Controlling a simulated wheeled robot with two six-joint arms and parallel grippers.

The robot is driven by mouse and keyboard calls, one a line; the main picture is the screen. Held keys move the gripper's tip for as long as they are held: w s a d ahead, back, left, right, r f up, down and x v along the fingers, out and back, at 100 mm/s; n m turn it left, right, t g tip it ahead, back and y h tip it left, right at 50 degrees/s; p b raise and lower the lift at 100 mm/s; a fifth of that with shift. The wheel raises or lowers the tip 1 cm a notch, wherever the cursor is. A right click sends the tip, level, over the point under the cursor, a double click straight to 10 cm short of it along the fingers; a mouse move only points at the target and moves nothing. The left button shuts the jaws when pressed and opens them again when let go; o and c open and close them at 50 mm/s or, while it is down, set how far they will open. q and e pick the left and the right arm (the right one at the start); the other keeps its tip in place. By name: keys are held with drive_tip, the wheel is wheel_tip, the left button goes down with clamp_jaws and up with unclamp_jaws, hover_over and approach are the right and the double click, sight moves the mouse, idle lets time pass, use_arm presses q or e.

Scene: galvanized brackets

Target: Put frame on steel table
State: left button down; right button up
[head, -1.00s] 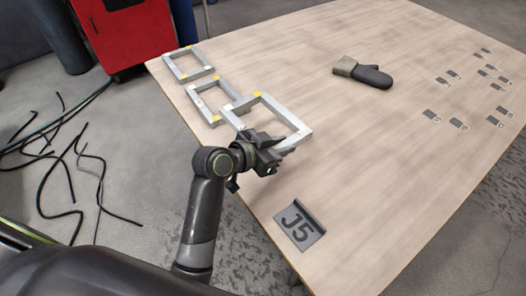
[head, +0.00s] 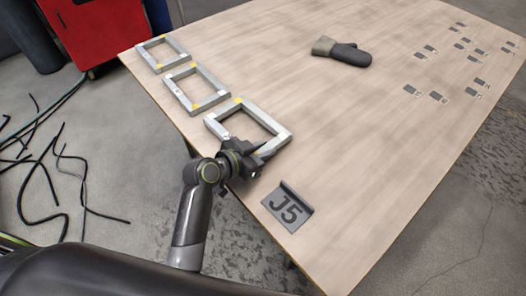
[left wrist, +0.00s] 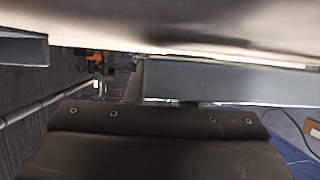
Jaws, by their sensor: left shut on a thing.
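A grey square metal frame with yellow corner marks (head: 275,120) is at the near left of the wood-topped table (head: 330,150). My left gripper (head: 262,155) is shut on this frame's near edge. The frame lies level, on or just above the table; I cannot tell which. Two similar frames are in a row beyond it, the middle frame (head: 170,87) and the far frame (head: 141,51), both on the table. In the left wrist view a grey bar of a frame (left wrist: 230,82) shows above the dark gripper body. My right gripper is not in view.
A dark mitt (head: 345,52) lies toward the back. Several small dark tags (head: 438,97) lie at the right. The middle of the table is clear. Black cables (head: 45,185) lie on the floor at left.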

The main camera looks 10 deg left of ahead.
use_arm(q)
drive_tip(key=shift+w+f, duration=0.1)
drive_tip(key=shift+f, duration=0.25)
drive_tip(key=c, duration=1.2)
unclamp_jaws()
drive_tip(key=shift+f, duration=0.1)
drive_tip(key=shift+c, duration=0.2)
